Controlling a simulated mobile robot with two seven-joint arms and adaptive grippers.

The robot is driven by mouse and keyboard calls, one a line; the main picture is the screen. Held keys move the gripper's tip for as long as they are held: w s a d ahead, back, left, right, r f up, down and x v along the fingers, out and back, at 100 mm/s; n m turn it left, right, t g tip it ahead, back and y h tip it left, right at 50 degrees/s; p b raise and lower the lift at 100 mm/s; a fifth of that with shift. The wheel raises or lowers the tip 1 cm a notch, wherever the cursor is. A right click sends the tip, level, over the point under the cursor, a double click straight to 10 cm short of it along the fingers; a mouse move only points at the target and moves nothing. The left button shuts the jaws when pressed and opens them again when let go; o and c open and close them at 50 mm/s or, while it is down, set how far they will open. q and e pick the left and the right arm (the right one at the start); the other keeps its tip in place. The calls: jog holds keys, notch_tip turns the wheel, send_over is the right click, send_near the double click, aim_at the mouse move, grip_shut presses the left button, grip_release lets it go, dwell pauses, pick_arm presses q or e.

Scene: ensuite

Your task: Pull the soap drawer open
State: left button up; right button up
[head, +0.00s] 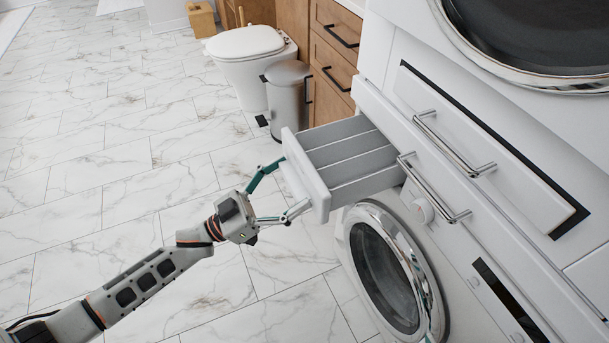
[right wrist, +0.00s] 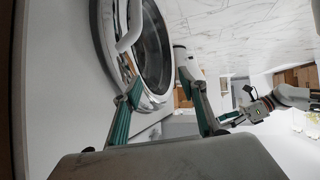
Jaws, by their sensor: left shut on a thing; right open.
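The soap drawer (head: 352,156) is white with grey compartments and stands well out from the white washing machine (head: 432,228), above its round door. My left gripper (head: 291,186) is shut on the drawer's front panel, one finger at its far end and the other at its near end. My right gripper (right wrist: 166,90) is open and empty in the right wrist view, close to the washer's round chrome-rimmed door (right wrist: 150,45). In the head view only a bit of teal shows at the bottom edge by the door.
A second appliance with a round door (head: 530,40) sits above. Bar handles (head: 440,190) run along the panels beside the drawer. A pedal bin (head: 289,95), toilet (head: 247,60) and wooden cabinet (head: 331,65) stand behind. The marble floor (head: 110,150) at left is clear.

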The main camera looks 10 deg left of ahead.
pick_arm(q)
jog(key=shift+s+a, duration=0.3)
jog(key=shift+a, duration=0.1)
jog(key=o, duration=1.6)
jog(key=v, duration=1.2)
